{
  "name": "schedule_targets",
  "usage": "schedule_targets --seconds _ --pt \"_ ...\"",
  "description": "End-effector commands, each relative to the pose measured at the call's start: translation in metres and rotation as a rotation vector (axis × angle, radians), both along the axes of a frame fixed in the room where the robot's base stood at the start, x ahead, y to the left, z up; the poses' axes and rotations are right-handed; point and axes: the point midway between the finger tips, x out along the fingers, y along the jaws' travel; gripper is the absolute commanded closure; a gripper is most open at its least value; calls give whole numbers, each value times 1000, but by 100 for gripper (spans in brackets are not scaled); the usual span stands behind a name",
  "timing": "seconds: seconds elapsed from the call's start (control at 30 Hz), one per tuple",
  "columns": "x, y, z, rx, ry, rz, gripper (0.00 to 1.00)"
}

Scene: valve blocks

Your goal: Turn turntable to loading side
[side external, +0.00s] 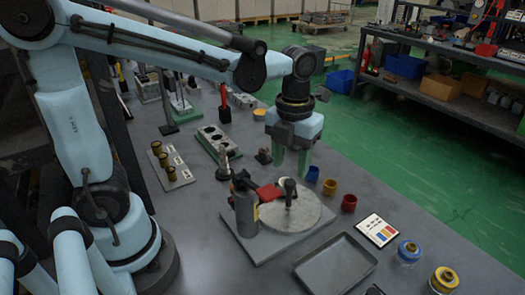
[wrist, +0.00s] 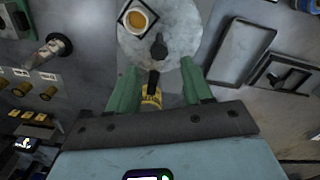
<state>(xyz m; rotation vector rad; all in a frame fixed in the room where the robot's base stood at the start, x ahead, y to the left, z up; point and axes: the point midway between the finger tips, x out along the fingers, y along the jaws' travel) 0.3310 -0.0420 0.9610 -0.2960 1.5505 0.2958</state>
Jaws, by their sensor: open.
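The turntable (side external: 306,212) is a round grey disc on a square grey base plate. A dark upright handle (side external: 289,193) stands on the disc. In the wrist view the disc (wrist: 183,28) is at the top, with the dark handle (wrist: 158,48) near its lower middle and an orange round piece (wrist: 138,18) in a dark-edged square on it. My gripper (side external: 291,168) has green fingers pointing down, above and behind the disc, apart from the handle. In the wrist view my gripper (wrist: 161,75) is open and empty, its fingers either side of the handle's line.
A dark grey cylinder (side external: 246,212) and a red part (side external: 269,192) stand at the disc's left. An empty grey tray (side external: 335,265) and a colour card (side external: 377,230) lie in front right.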

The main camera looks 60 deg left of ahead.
Motion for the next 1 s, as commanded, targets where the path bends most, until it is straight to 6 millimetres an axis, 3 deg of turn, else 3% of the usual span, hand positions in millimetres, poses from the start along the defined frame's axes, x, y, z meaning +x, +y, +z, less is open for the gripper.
schedule_targets --seconds 0.2,0.43,0.63,1.0 --pt "0 0 36 0 0 -1 50" --pt "0 0 65 0 0 -1 50" --pt "0 0 75 0 0 -1 50" --pt "0 0 75 0 -2 10 50"
